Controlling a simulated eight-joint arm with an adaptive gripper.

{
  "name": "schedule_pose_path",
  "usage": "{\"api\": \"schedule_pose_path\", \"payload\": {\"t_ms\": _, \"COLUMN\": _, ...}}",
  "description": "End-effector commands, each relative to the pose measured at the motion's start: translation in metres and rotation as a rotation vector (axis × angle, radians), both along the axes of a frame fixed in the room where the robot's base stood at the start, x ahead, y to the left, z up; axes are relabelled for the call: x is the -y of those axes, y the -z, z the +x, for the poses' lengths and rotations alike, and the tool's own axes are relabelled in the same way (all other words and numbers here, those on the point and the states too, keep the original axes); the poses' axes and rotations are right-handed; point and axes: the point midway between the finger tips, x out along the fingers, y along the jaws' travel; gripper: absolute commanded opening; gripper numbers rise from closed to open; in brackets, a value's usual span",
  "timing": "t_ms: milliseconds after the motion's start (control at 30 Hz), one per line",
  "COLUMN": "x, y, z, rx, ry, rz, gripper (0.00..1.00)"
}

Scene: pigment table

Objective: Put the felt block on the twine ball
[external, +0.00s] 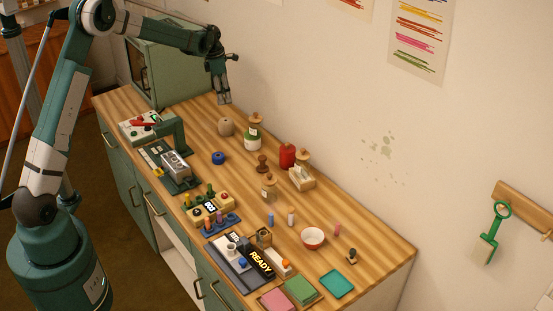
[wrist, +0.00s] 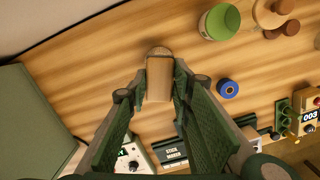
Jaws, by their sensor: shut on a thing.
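My gripper (wrist: 160,85) is shut on a tan block, which I take to be the felt block (wrist: 160,78); it sits between the two fingers in the wrist view. In the external view my gripper (external: 223,100) points down above the table. The twine ball, a round beige-brown ball (external: 226,127), rests on the table just below my gripper, with a visible gap between them. In the wrist view a rounded brownish edge (wrist: 160,50) shows past the far end of the block; it seems to be the ball, mostly hidden by the block.
A green-labelled jar (external: 253,138) stands to the right of the ball, and a blue ring (external: 218,158) lies nearer the front. A green cabinet (external: 165,65) stands at the far left. Devices line the front edge. Bare wood surrounds the ball.

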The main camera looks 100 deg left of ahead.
Motion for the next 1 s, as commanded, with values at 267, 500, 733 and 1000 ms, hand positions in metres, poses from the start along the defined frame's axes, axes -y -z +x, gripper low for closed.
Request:
{"api": "schedule_pose_path", "payload": {"t_ms": 267, "x": 0.0, "y": 0.036, "z": 0.0, "rx": 0.0, "ry": 0.0, "rz": 0.0, "gripper": 0.11}}
{"api": "schedule_pose_path", "payload": {"t_ms": 500, "x": 0.0, "y": 0.055, "z": 0.0, "rx": 0.0, "ry": 0.0, "rz": 0.0, "gripper": 0.11}}
{"api": "schedule_pose_path", "payload": {"t_ms": 733, "x": 0.0, "y": 0.056, "z": 0.0, "rx": 0.0, "ry": 0.0, "rz": 0.0, "gripper": 0.11}}
{"api": "schedule_pose_path", "payload": {"t_ms": 1000, "x": 0.0, "y": 0.068, "z": 0.0, "rx": 0.0, "ry": 0.0, "rz": 0.0, "gripper": 0.11}}
